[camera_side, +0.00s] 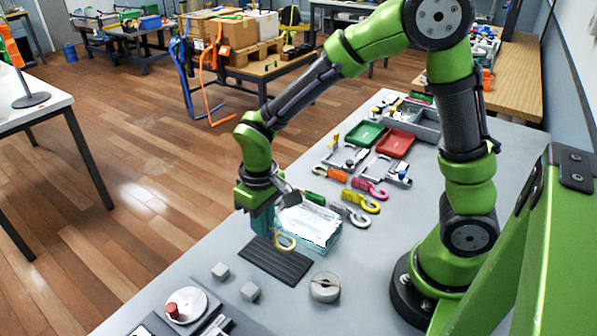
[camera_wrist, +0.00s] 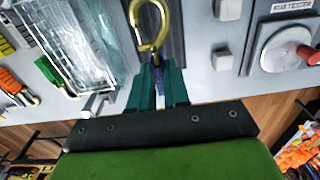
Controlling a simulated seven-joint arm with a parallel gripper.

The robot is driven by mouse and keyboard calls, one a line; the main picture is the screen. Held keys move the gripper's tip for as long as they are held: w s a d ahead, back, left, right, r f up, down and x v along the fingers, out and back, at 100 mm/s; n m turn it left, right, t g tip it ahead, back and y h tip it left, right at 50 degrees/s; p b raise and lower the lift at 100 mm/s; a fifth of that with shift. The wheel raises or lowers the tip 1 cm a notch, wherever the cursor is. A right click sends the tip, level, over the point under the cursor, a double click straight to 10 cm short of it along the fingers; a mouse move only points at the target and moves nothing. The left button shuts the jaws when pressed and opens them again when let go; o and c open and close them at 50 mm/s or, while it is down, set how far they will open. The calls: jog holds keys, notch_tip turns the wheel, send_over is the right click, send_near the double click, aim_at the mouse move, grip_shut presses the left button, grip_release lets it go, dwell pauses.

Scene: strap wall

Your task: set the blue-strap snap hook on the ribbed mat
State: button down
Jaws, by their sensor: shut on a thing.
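My gripper (camera_wrist: 158,88) is shut on the blue-strap snap hook (camera_wrist: 153,28). The hook is a brass-coloured open curve, and a bit of its dark blue strap (camera_wrist: 159,76) shows between the green fingers. In the side view the hook (camera_side: 286,242) sticks out below my gripper (camera_side: 264,222), in front of the far edge of the ribbed mat. The mat (camera_side: 272,265) is a dark grey, bare rectangle on the grey bench; it also shows behind the hook in the wrist view (camera_wrist: 173,40). I cannot tell whether the hook touches the mat.
A clear bin (camera_side: 318,240) stands close beside the gripper and mat. Several coloured hooks, such as a yellow one (camera_side: 360,201) and a pink one (camera_side: 370,187), lie behind it. Small grey blocks (camera_side: 249,291), a round grey weight (camera_side: 325,287) and a red-knobbed tester (camera_side: 186,306) stand nearer.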

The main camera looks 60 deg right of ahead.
jog(key=shift+f, duration=2.4)
jog(key=shift+f, duration=0.2)
jog(key=c, duration=0.6)
grip_release()
jog(key=shift+r, duration=3.05)
